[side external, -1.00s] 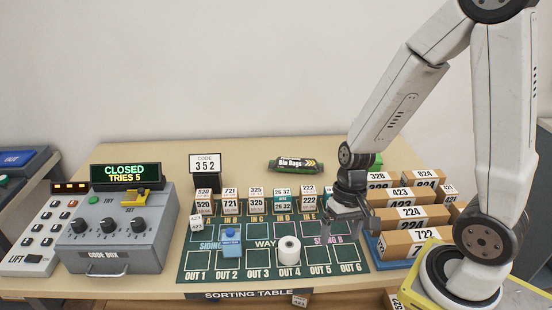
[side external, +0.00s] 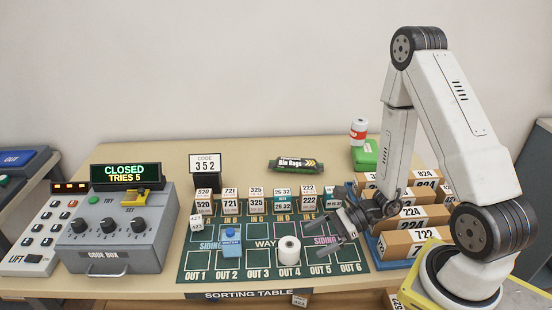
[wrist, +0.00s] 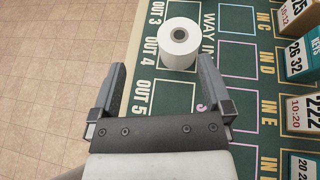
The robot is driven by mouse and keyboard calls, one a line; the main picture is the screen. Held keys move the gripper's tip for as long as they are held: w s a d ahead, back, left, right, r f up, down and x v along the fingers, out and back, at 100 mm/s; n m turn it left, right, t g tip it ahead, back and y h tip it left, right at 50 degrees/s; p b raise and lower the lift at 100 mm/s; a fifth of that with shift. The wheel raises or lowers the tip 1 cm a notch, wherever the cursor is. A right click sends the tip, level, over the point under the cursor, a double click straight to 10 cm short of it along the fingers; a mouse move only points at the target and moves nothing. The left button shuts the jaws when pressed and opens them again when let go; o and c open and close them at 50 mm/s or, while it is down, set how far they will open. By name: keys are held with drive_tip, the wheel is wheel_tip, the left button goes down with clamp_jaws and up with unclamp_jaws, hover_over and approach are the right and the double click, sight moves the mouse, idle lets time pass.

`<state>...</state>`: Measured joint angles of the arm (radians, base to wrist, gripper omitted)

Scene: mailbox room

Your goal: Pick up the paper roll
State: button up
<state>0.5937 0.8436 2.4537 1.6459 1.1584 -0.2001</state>
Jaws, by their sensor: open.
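The white paper roll (side external: 289,250) stands upright on the green sorting mat (side external: 207,245), over the OUT 4 square. In the wrist view the roll (wrist: 180,43) shows its dark core hole, just beyond the fingertips and toward the right finger. My gripper (side external: 334,245) is open and empty, low over the mat to the right of the roll, pointing left toward it. In the wrist view my gripper (wrist: 160,72) has its two fingers spread wide, with bare mat and floor between them.
A row of small numbered boxes (side external: 256,200) lines the mat's back. Brown parcels (side external: 405,242) in a blue tray lie right. The code box (side external: 115,230) is far left. A green pack (side external: 295,165) lies behind.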

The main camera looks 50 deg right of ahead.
sight(288, 245)
drive_tip(key=shift+w+d+f+m+t+h, duration=0.2)
drive_tip(key=shift+d+m+t, duration=0.15)
drive_tip(key=shift+m+t, duration=0.05)
drive_tip(key=shift+w+d+f+m+t+h, duration=0.15)
drive_tip(key=shift+w+d+m+t+h, duration=0.05)
drive_tip(key=shift+d+m+t, duration=0.2)
drive_tip(key=shift+x, duration=1.35)
drive_tip(key=shift+a, duration=0.1)
drive_tip(key=shift+x, duration=2.55)
drive_tip(key=c, duration=1.1)
drive_tip(key=shift+r, duration=0.25)
drive_tip(key=shift+r, duration=4.75)
